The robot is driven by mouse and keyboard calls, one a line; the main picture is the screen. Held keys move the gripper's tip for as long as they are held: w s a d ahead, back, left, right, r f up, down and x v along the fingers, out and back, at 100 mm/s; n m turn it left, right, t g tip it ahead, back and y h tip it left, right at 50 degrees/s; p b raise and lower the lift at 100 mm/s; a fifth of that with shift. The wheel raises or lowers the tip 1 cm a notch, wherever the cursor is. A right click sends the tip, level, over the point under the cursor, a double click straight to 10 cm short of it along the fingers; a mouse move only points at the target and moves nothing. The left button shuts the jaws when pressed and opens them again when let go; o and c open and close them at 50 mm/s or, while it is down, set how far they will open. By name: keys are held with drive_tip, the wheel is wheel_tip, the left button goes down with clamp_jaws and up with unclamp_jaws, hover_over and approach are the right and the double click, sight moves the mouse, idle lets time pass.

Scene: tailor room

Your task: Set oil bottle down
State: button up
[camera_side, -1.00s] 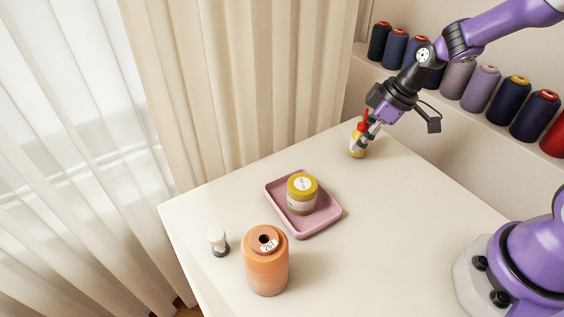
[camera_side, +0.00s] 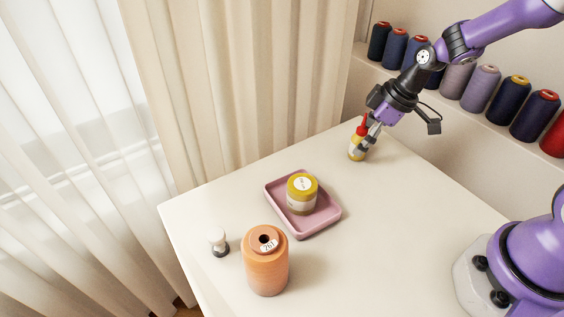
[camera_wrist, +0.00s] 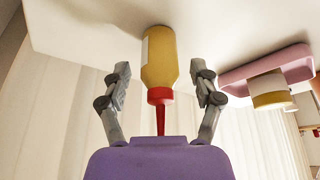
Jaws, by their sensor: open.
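The oil bottle (camera_side: 356,150) is small and yellow with a pale label and a red nozzle cap. It stands upright on the white table near its far corner in the side view. It also shows between the fingers in the wrist view (camera_wrist: 163,58). My gripper (camera_side: 368,146) is around the bottle with its fingers apart. In the wrist view a gap shows on both sides of the bottle between it and the fingers of my gripper (camera_wrist: 160,82).
A pink tray (camera_side: 330,216) holds a yellow-lidded jar (camera_side: 301,196). An orange thread cone (camera_side: 266,265) and a small white-topped object (camera_side: 218,241) stand nearer the front. Several thread spools (camera_side: 482,88) line a ledge behind. The right part of the white table (camera_side: 400,220) is clear.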

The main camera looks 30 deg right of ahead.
drive_tip(key=v, duration=1.1)
drive_tip(key=s+a+r+m+t+h, duration=0.1)
drive_tip(key=s+a+r+m, duration=0.1)
drive_tip(key=s+m, duration=0.2)
drive_tip(key=s+a+r+m+t+h, duration=0.1)
drive_tip(key=s+a+r+m, duration=0.1)
drive_tip(key=s, duration=0.4)
drive_tip(key=shift+s+a+r+m+h, duration=0.25)
drive_tip(key=shift+a+m+h, duration=0.15)
drive_tip(key=shift+a+m, duration=0.45)
